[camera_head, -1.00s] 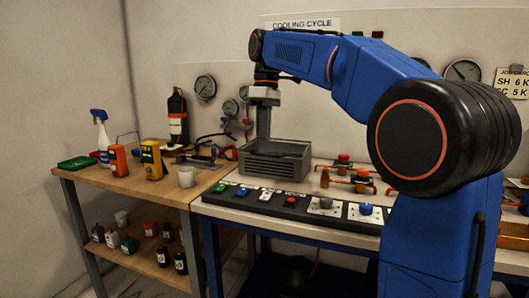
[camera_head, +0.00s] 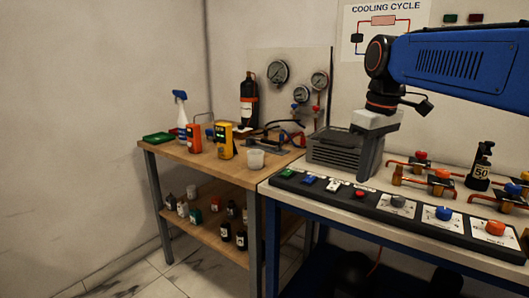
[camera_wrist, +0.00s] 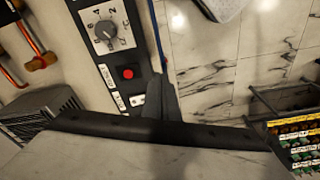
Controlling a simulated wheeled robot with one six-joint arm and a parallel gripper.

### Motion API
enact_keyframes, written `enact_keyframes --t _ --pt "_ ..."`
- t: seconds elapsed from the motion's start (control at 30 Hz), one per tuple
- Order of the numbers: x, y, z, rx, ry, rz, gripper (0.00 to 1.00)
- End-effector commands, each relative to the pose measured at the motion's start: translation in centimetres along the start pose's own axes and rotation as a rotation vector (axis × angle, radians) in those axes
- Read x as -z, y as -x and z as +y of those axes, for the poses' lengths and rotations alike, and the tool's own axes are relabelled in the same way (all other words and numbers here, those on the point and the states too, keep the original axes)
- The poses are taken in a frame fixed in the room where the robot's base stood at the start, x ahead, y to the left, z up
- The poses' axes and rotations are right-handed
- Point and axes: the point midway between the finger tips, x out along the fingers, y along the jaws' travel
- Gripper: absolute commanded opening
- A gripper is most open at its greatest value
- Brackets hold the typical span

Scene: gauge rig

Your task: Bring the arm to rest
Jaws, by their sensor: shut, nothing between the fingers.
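My arm, blue with black joints, reaches in from the right in the head view. My gripper (camera_head: 369,176) is grey and points down, shut and empty. It stands in front of the right part of a grey slatted crate (camera_head: 332,150) on the white-topped bench and hides part of it. I cannot tell its exact height above the bench. In the wrist view, my dark gripper finger (camera_wrist: 160,97) shows beside the black control strip with its red button (camera_wrist: 127,73). The crate also shows at the left of the wrist view (camera_wrist: 40,107).
The control strip (camera_head: 325,188) runs along the bench front, with a blue knob (camera_head: 443,213) and an orange knob (camera_head: 494,228). Valves on copper pipes (camera_head: 420,157) and a black weight (camera_head: 481,165) stand behind. A wooden bench (camera_head: 190,158) with bottles and meters is left. Marble floor lies in front.

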Motion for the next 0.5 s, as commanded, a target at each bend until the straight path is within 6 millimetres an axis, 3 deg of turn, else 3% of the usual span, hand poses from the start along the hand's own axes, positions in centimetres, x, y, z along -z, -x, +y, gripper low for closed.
enact_keyframes --t 0.1,0.5 --pt "-3.5 -2.0 -1.0 -0.028 -0.081 0.036 0.0" --pt "-13.8 -11.1 -4.3 -0.11 -0.355 0.172 0.0"
